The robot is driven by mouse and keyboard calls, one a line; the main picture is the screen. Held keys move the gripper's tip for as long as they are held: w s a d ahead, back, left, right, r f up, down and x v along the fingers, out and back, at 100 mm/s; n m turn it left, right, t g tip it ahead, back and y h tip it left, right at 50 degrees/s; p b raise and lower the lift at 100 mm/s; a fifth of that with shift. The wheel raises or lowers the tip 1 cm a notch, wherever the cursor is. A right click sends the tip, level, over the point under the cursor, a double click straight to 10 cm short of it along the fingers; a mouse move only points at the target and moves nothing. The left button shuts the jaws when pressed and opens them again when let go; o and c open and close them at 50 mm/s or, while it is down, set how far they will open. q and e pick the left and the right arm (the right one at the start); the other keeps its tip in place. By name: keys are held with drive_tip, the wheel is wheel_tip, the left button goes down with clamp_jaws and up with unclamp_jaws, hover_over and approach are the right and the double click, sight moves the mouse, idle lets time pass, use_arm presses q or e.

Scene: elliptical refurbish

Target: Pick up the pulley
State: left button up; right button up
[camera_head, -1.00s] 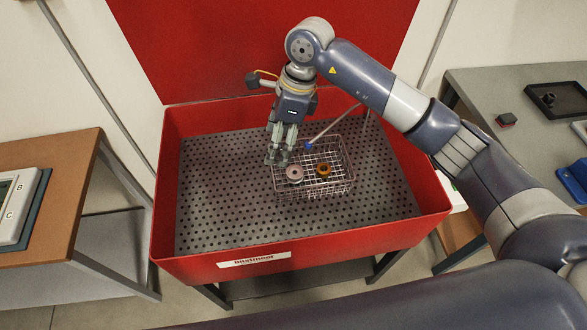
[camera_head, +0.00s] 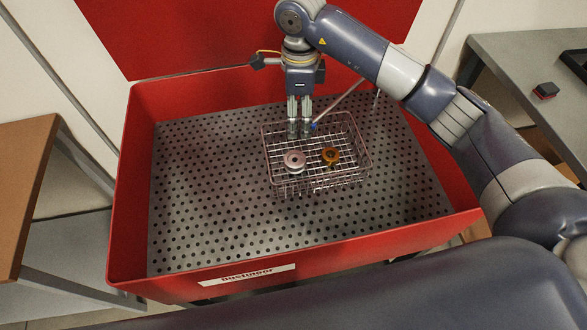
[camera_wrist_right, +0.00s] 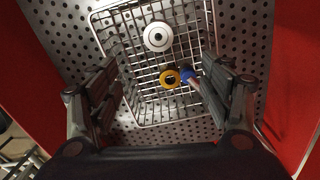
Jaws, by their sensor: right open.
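A silver round part with a centre hole (camera_head: 294,160), which looks like the pulley, lies in a wire basket (camera_head: 352,180). It also shows in the right wrist view (camera_wrist_right: 158,36). An orange-brown ring-shaped part (camera_head: 330,155) lies to its right; in the wrist view the ring (camera_wrist_right: 170,79) is nearer the gripper. My right gripper (camera_head: 299,134) points down above the back part of the basket, behind the silver part in the head view. Its fingers (camera_wrist_right: 160,92) are spread and empty. My left gripper is not in view.
The basket stands in a red-walled basin (camera_head: 135,180) with a perforated grey floor (camera_head: 215,200). A blue-tipped rod (camera_head: 313,126) slants into the basket beside the gripper. A brown table (camera_head: 22,175) stands left and a grey table (camera_head: 515,60) right. The basin floor left of the basket is clear.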

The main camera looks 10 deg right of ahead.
drive_tip(key=b, duration=0.4)
hover_over(295, 159)
wheel_tip(295, 159, down, 6)
drive_tip(key=f, duration=0.3)
drive_tip(key=f+p, duration=0.1)
drive_tip(key=shift+w+d+f, duration=0.1)
drive_tip(key=shift+d+f, duration=0.25)
drive_tip(key=shift+f, duration=0.05)
drive_tip(key=f, duration=0.1)
drive_tip(key=f+p, duration=0.1)
drive_tip(key=f, duration=0.2)
drive_tip(key=shift+a+f, duration=0.35)
drive_tip(key=shift+f, duration=0.45)
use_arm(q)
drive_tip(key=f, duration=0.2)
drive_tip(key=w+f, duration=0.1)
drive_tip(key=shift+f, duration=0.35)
use_arm(e)
drive_tip(key=shift+c, duration=0.2)
drive_tip(key=c, duration=1.2)
